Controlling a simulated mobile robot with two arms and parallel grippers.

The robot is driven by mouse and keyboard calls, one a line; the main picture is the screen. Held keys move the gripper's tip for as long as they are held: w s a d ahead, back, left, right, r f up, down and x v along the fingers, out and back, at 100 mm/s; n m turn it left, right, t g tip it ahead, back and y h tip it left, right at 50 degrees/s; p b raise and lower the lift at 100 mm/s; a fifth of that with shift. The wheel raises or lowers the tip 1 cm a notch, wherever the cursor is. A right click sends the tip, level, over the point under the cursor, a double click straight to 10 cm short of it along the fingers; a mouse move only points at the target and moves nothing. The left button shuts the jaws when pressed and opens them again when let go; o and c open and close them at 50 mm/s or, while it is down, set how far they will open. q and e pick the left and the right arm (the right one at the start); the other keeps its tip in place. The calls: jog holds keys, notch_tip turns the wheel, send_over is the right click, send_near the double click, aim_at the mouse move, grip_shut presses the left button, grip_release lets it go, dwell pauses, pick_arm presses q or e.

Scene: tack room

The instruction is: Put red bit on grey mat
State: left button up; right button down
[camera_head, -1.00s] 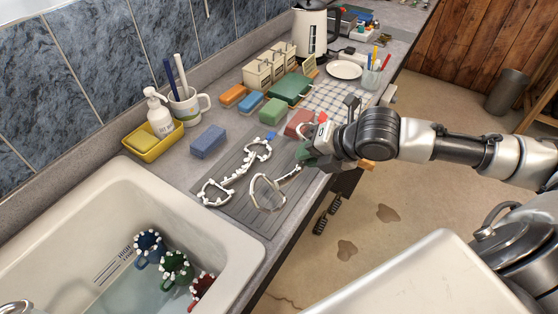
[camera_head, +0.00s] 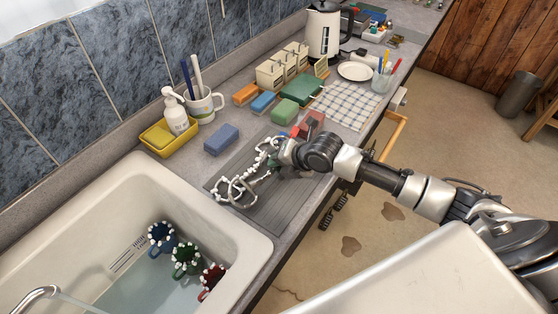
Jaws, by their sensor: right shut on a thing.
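My right gripper (camera_head: 283,160) is shut on a pale bit with a red tag (camera_head: 295,131). It holds this bit over the grey ribbed mat (camera_head: 285,204) beside the sink. One ring of the held bit shows left of the gripper; the wrist hides part of the rest. I cannot tell whether the bit touches the mat. Another pale bit (camera_head: 262,153), with a blue tag at its far end, lies on the mat, and the two overlap in the picture. My left gripper is out of view.
The sink (camera_head: 250,262) holds blue, green and red items with white knobs. A checked cloth (camera_head: 345,103) lies farther right. The mat's near right part is bare.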

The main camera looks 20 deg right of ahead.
jog(key=shift+f, duration=0.25)
jog(key=shift+f, duration=0.1)
jog(key=shift+f, duration=0.15)
jog(key=c, duration=1.3)
grip_release()
